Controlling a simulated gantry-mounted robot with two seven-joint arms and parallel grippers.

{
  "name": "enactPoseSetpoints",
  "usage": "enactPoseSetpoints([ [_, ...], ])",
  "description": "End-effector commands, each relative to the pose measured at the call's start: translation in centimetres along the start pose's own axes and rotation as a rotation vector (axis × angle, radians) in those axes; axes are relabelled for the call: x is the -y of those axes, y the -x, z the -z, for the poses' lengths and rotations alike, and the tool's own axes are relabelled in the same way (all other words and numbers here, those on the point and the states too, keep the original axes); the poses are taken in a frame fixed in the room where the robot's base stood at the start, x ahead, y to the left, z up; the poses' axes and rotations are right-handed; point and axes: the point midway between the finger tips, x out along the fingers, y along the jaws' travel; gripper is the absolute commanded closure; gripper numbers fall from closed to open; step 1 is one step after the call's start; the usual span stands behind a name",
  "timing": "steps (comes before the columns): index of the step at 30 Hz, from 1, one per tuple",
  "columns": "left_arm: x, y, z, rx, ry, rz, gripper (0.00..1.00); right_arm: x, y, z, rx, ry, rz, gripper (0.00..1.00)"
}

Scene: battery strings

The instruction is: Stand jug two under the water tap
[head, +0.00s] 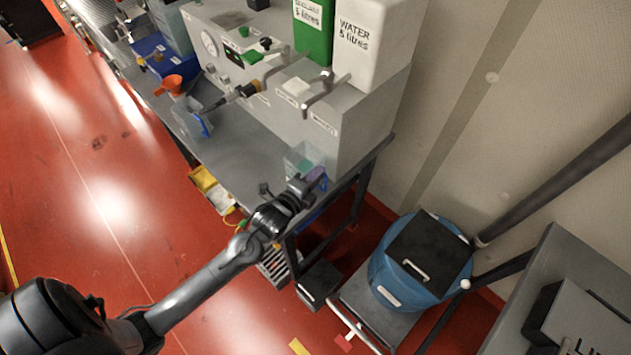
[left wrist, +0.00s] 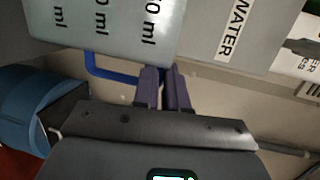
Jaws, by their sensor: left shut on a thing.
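A clear jug (head: 300,160) with a blue handle is at the right end of the bench, below the water tap (head: 318,100) in the head view. My left gripper (head: 317,177) is shut on its handle. In the left wrist view, the jug (left wrist: 120,25) shows printed "ml" marks, and my left fingers (left wrist: 164,85) close on the blue handle (left wrist: 95,68). The "WATER" label (left wrist: 232,35) is beside it. I cannot tell whether its base touches the bench. A second jug with a blue handle (head: 192,120) stands further left. My right gripper is out of view.
The grey dispenser (head: 372,115) carries a white water container (head: 372,40) and a green one (head: 313,30). Another tap (head: 245,90) reaches out left of the water tap. An orange funnel (head: 172,84) stands left. The bench (head: 250,145) between the jugs is clear. A blue bin (head: 385,270) stands right.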

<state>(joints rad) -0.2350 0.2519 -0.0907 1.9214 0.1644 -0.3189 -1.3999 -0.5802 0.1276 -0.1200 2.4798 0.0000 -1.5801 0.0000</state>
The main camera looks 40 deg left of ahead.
Motion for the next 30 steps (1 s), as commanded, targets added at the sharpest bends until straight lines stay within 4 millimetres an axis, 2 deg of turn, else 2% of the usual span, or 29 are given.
enactPoseSetpoints([
  [8,-2.9,-0.5,0.1,0.001,0.000,0.001,1.00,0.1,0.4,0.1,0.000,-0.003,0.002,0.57],
  [21,-3.4,-0.6,0.2,0.000,-0.001,0.002,1.00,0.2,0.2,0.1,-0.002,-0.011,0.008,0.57],
  [22,-3.6,-0.6,0.2,0.000,0.000,-0.001,0.87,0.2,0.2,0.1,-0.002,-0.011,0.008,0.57],
  [26,-3.5,-0.6,0.2,0.000,0.000,-0.001,0.67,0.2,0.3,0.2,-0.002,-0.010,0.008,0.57],
  [27,-3.5,-0.6,0.2,0.000,0.000,-0.001,0.63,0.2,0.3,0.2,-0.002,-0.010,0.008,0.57],
  [30,-3.5,-0.6,0.2,0.000,0.000,-0.001,0.63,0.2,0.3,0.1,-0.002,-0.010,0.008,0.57],
])
